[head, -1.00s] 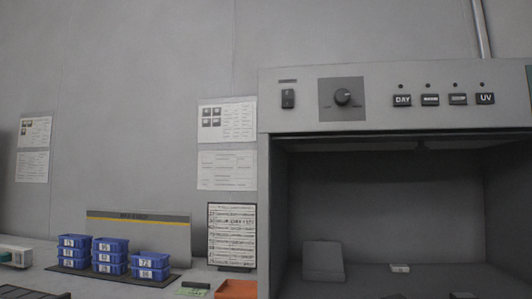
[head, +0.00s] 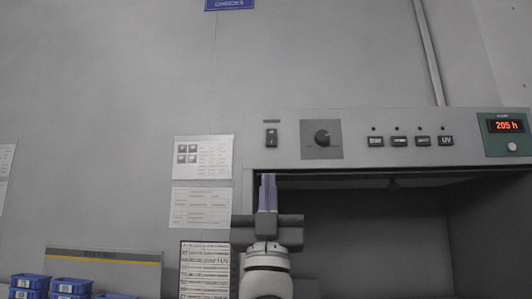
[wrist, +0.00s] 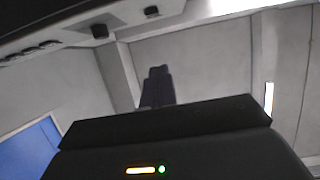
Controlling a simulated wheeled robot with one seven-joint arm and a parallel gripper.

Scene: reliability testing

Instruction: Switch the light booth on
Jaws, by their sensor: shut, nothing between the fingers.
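The light booth (head: 350,118) stands at the right in the head view, its inside dark. A small black rocker switch (head: 271,137) is at the left end of its grey front panel, left of a round knob (head: 322,138). My gripper (head: 267,178) points up below the rocker switch, with its purple fingers together and nothing between them. In the picture, a gap separates the fingertips from the switch; I cannot tell the depth between them. In the wrist view my fingers (wrist: 158,72) are together, and two dark controls on the panel show blurred at the top.
Paper sheets (head: 203,157) hang on the wall left of the booth. Blue bins (head: 71,287) stand at lower left.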

